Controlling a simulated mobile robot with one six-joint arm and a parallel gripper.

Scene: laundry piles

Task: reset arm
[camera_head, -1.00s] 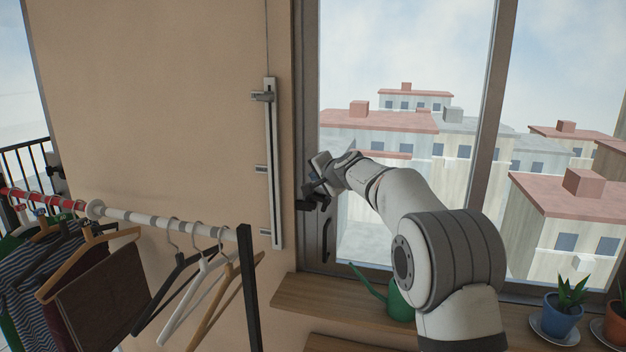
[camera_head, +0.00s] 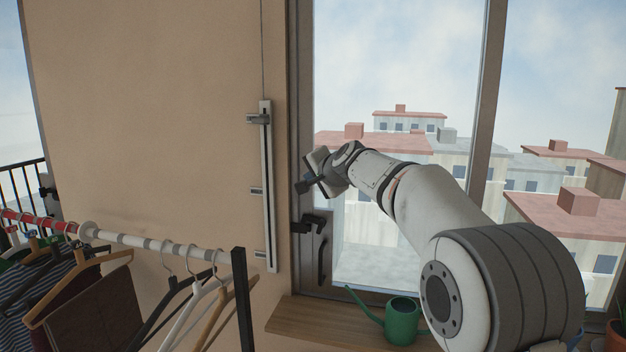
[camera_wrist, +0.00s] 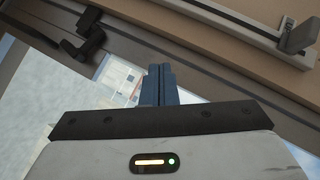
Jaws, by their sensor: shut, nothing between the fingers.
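My gripper (camera_head: 306,186) is shut and empty at the end of my raised arm, in front of the window frame's left side. In the wrist view its two dark fingers (camera_wrist: 159,84) are pressed together, with nothing between them. The dark window handle (camera_head: 312,224) is just below the gripper in the head view and apart from it. In the wrist view the handle (camera_wrist: 86,33) shows at the upper left, away from the fingers.
A clothes rail (camera_head: 150,242) with several garments and hangers stands at the lower left. A green watering can (camera_head: 402,320) sits on the wooden sill (camera_head: 320,330) below my arm. A metal rail (camera_head: 267,190) is on the wall left of the window (camera_head: 400,60).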

